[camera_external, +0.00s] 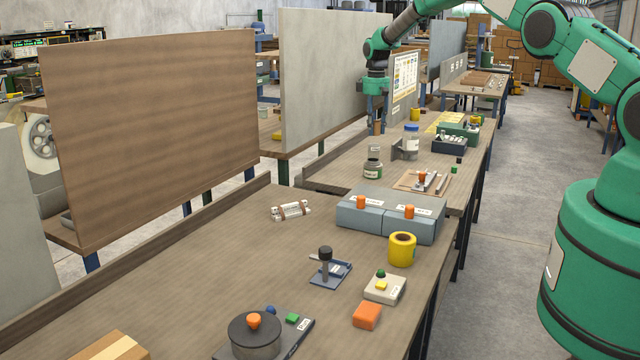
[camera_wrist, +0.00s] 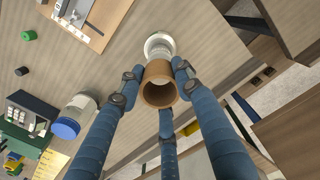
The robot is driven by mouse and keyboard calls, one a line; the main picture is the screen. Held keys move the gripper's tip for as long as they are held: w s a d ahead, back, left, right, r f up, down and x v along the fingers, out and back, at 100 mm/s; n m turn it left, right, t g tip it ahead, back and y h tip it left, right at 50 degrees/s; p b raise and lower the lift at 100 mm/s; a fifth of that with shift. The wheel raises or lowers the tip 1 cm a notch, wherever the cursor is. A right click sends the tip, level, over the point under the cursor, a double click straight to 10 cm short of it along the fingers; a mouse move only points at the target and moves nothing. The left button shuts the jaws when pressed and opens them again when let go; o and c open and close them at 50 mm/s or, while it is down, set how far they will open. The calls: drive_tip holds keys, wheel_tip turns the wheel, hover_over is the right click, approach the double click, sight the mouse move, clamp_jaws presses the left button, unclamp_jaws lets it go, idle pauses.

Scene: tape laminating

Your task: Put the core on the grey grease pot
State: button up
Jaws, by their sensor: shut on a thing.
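My gripper (camera_external: 376,108) is shut on the core (camera_wrist: 158,84), a short brown cardboard tube. The core also shows as a small brown piece under the fingers in the external view (camera_external: 377,128). It is held upright above the far table, apart from the tabletop. In the wrist view a round whitish-grey top (camera_wrist: 160,44) shows just beyond the core, partly hidden by the core and fingers.
A board with tools (camera_external: 424,181) lies nearer. A tall grey panel (camera_external: 335,80) rises on the left.

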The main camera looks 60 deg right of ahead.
sight(374, 135)
drive_tip(key=shift+f+p, duration=0.3)
drive_tip(key=shift+f, duration=1.45)
drive_tip(key=shift+f, duration=0.2)
drive_tip(key=o, duration=0.8)
drive_tip(key=shift+r, duration=0.1)
wheel_tip(374, 135, up, 12)
drive_tip(key=shift+r+b, duration=0.1)
drive_tip(key=shift+b, duration=0.5)
drive_tip(key=shift+w, duration=0.1)
